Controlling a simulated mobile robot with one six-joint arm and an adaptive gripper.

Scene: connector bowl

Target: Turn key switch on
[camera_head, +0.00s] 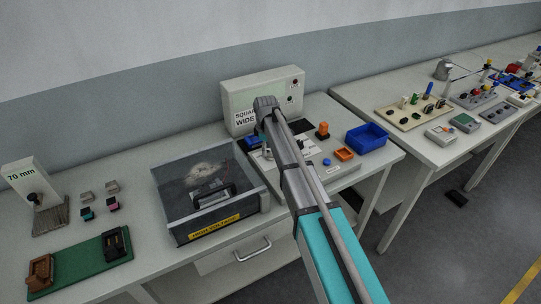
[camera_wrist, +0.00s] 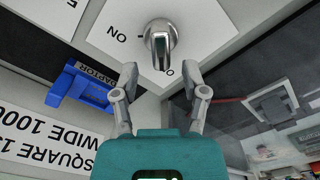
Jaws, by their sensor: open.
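The key switch (camera_wrist: 160,45) shows in the wrist view as a metal knob on a white plate (camera_wrist: 112,30). My gripper (camera_wrist: 160,74) is open and empty. Its two fingers are apart, just below the knob in the picture, and I cannot tell their height above the plate. In the head view my arm (camera_head: 290,165) reaches over the bench and hides the switch and the fingers.
A clear-lidded dark box (camera_head: 208,185) stands left of my arm, with its edge close to my gripper in the wrist view. A blue adaptor (camera_wrist: 75,85) lies to the left there. A cream panel (camera_head: 262,92) rises behind. A blue bin (camera_head: 367,138) stands right.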

